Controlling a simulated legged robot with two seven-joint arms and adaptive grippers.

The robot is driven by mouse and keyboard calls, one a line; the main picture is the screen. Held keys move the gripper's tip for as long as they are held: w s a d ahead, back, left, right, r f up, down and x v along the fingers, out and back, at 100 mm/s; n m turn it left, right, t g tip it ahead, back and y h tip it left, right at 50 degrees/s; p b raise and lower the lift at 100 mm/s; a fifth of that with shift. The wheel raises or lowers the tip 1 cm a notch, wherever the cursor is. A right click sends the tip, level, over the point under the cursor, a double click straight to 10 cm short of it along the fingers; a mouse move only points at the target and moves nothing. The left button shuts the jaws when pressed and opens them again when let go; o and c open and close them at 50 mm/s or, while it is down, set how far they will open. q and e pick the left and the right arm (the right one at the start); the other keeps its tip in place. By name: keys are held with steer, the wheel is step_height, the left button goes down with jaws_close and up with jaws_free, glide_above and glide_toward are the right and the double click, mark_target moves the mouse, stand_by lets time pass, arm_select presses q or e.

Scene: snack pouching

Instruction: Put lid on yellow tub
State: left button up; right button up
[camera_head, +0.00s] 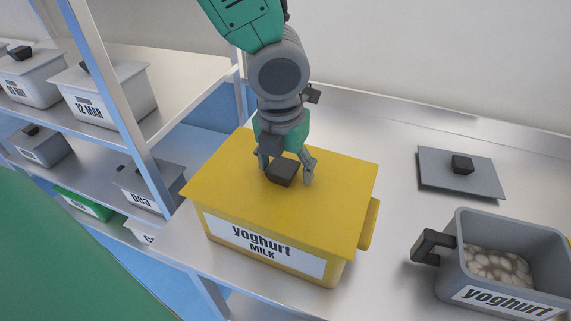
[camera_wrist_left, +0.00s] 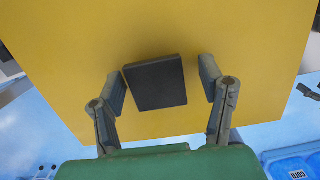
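The yellow tub (camera_head: 298,268) stands on the metal counter with a "yoghurt MILK" label on its front. The yellow lid (camera_head: 315,215) lies over the tub's top and covers the opening; it looks roughly level. Its dark square knob (camera_head: 283,172) sticks up from the lid. My left gripper (camera_head: 286,180) comes down from above with its fingers on either side of the knob. In the left wrist view the fingers (camera_wrist_left: 165,95) are apart, with a gap at the right side of the knob (camera_wrist_left: 156,82). My right gripper is not in view.
A grey open tub (camera_head: 550,250) with pale round contents and a dark handle stands at the right. A grey lid (camera_head: 435,172) with a knob lies behind it. A metal shelf (camera_head: 185,85) with several labelled tubs stands at the left. The counter between is clear.

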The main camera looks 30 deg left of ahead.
arm_select(q)
step_height(320, 180, up, 12)
steer(key=s, duration=0.1)
steer(key=shift+s+d, duration=0.15)
steer(key=shift+d, duration=0.05)
stand_by(0.3)
steer(key=shift+f, duration=0.15)
stand_by(0.4)
